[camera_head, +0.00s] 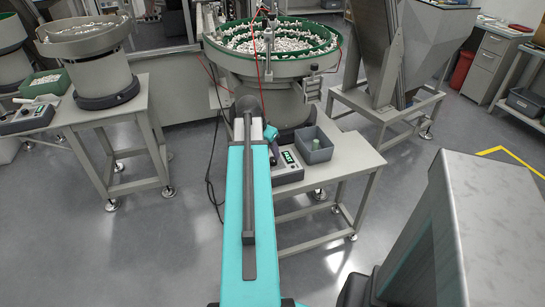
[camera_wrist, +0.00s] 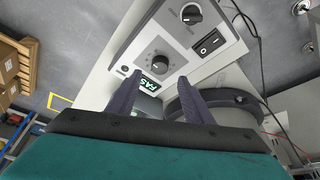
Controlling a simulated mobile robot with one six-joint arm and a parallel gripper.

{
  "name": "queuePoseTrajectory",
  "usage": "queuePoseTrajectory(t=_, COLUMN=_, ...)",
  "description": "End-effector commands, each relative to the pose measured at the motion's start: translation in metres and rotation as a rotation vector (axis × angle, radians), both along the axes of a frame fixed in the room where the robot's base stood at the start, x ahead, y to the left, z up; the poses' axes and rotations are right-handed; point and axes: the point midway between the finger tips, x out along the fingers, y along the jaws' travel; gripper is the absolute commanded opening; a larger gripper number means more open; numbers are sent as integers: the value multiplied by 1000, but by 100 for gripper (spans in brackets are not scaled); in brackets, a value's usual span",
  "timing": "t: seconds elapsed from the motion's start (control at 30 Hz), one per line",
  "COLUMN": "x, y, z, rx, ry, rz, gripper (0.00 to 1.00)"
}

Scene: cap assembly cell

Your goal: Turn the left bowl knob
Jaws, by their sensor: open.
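My gripper (camera_wrist: 157,92) is open in the wrist view, its two dark fingers apart and nothing between them. Beyond the fingertips is the light panel of a control box (camera_wrist: 135,50). It carries a round dark knob (camera_wrist: 161,67), close ahead of the fingers and apart from them, and a lit green display (camera_wrist: 157,91). In the head view this control box (camera_head: 290,176) sits on the table below the central bowl feeder (camera_head: 225,63). A smaller bowl feeder (camera_head: 98,72) stands at the left, with its own control box (camera_head: 28,118).
On the panel are a second knob (camera_wrist: 191,14) and a rocker switch (camera_wrist: 210,43). A grey bin (camera_head: 322,153) with a green cylinder stands right of the central control box. Cables hang by the table's left side. Open floor lies between the two feeder tables.

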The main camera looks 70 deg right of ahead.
Motion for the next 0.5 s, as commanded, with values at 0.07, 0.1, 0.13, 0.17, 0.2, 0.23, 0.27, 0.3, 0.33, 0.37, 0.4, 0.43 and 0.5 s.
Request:
queuePoseTrajectory(t=0.07, x=-1, y=-4, z=-9, rx=2, ry=0, rz=0, gripper=46)
queuePoseTrajectory(t=0.1, x=-2, y=-5, z=-13, rx=2, ry=1, rz=-1, gripper=46)
queuePoseTrajectory(t=0.13, x=-2, y=-7, z=-16, rx=2, ry=0, rz=0, gripper=46)
queuePoseTrajectory(t=0.17, x=-2, y=-8, z=-19, rx=1, ry=1, rz=0, gripper=46)
queuePoseTrajectory(t=0.2, x=-3, y=-10, z=-23, rx=1, ry=0, rz=-1, gripper=46)
queuePoseTrajectory(t=0.23, x=-3, y=-11, z=-27, rx=2, ry=0, rz=-1, gripper=46)
queuePoseTrajectory(t=0.27, x=-4, y=-12, z=-30, rx=2, ry=1, rz=-2, gripper=46)
queuePoseTrajectory(t=0.3, x=-4, y=-13, z=-34, rx=2, ry=0, rz=-1, gripper=46)
queuePoseTrajectory(t=0.33, x=-5, y=-15, z=-36, rx=1, ry=0, rz=-1, gripper=46)
queuePoseTrajectory(t=0.37, x=-5, y=-16, z=-39, rx=1, ry=0, rz=-1, gripper=46)
queuePoseTrajectory(t=0.4, x=-5, y=-17, z=-42, rx=1, ry=0, rz=-1, gripper=46)
queuePoseTrajectory(t=0.43, x=-6, y=-18, z=-44, rx=1, ry=0, rz=-1, gripper=46)
queuePoseTrajectory(t=0.5, x=-6, y=-19, z=-49, rx=1, ry=1, rz=0, gripper=46)
